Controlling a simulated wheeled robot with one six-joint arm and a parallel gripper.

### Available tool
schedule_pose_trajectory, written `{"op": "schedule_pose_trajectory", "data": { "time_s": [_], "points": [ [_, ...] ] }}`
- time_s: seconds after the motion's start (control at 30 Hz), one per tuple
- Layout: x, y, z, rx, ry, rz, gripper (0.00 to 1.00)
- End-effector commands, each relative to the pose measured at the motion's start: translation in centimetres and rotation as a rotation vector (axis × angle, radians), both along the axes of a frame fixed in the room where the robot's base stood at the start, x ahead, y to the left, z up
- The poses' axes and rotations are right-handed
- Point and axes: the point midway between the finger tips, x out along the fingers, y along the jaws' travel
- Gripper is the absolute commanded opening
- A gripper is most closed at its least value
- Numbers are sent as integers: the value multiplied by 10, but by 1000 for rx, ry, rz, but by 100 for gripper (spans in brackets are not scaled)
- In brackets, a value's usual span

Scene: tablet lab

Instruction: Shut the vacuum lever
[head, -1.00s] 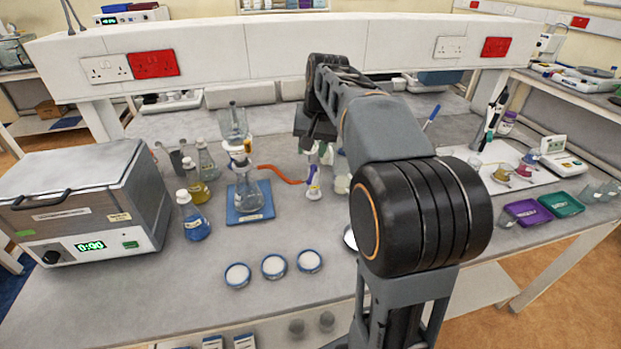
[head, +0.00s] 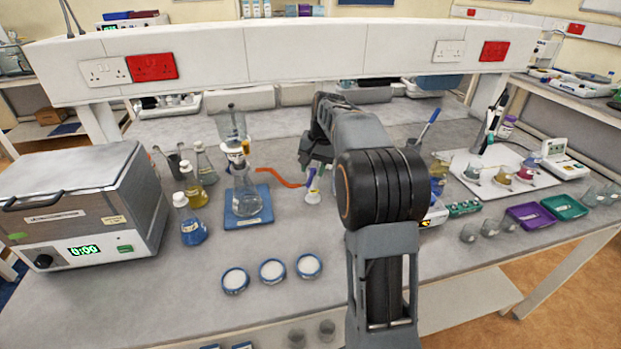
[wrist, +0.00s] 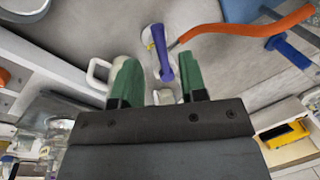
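The vacuum lever (wrist: 162,66) is a purple handle on a small white and clear valve body. In the head view the lever (head: 311,178) stands on the bench at the right end of the orange tube (head: 284,179). My gripper (wrist: 158,75) is open, with its green fingers apart. In the wrist view the lever appears between and just beyond the fingertips. I cannot tell whether either finger touches it. In the head view my gripper (head: 314,158) is just above the valve and partly hides it.
A flask (head: 247,198) with a funnel stands on a blue mat (head: 238,220), left of the valve. Several bottles stand farther left, beside a grey bath (head: 80,205). Three round dishes (head: 272,271) lie in front. A white board (head: 480,168) is at right.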

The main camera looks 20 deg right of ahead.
Motion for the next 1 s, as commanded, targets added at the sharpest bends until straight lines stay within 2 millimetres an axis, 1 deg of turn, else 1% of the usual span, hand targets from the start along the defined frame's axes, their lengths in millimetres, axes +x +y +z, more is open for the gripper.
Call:
{"op": "schedule_pose_trajectory", "data": {
  "time_s": [0.03, 0.1, 0.3, 0.47, 0.7, 0.77, 1.0],
  "points": [
    [0, 2, -8, 1, 4, 2, 39],
    [1, 3, -17, 1, 3, 2, 39],
    [3, 6, -32, 0, 1, 1, 39],
    [4, 6, -37, 0, 0, 1, 39],
    [4, 6, -37, 0, 0, 0, 39],
    [4, 6, -37, 0, 0, 0, 34],
    [4, 6, -37, -1, -1, 0, 11]
  ]
}}
